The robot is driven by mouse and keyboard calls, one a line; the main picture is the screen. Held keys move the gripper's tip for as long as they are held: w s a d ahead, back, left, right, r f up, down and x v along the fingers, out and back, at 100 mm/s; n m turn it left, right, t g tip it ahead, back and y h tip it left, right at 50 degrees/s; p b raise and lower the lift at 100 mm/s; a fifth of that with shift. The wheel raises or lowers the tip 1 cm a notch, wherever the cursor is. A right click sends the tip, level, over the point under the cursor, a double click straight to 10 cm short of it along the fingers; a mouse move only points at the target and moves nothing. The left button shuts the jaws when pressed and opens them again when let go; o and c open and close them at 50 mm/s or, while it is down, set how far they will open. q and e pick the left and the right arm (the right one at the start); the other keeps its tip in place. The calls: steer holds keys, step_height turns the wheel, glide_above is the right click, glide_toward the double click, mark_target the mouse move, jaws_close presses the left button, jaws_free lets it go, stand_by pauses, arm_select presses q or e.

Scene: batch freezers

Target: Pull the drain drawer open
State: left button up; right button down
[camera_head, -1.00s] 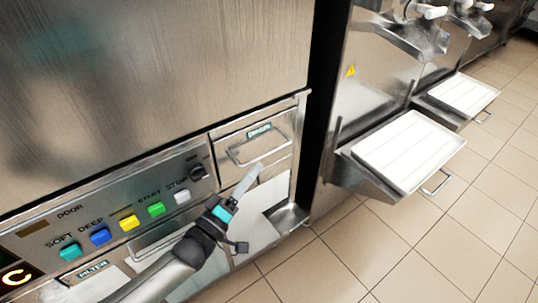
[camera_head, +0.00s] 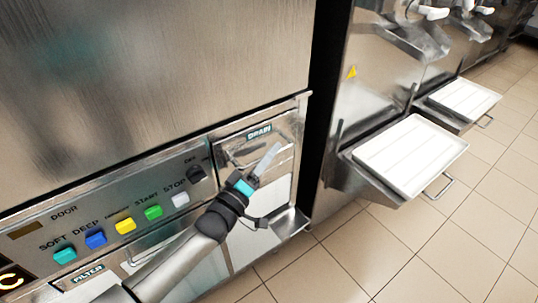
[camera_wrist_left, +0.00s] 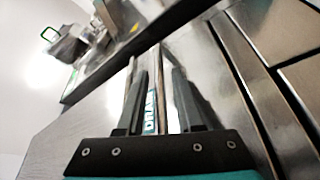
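The drain drawer (camera_head: 283,160) is a metal front below and right of the control panel, with a DRAIN label (camera_head: 260,131) and a loop handle (camera_head: 237,152) partly hidden by my left gripper. The drawer looks closed. My left gripper (camera_head: 272,157) is right in front of the handle. In the left wrist view my left gripper (camera_wrist_left: 161,85) has its two dark fingers apart, with the DRAIN label (camera_wrist_left: 150,112) and a bright metal bar between them. I cannot tell whether the fingers touch the handle. My right gripper is in neither view.
The control panel (camera_head: 105,222) with several coloured buttons is left of the drawer, and the FILTER drawer (camera_head: 88,275) is below it. Another machine at right has a white tray (camera_head: 410,152) jutting out. The tiled floor (camera_head: 400,250) in front is clear.

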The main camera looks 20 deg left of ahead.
arm_select(q)
jaws_close()
stand_by(1.1)
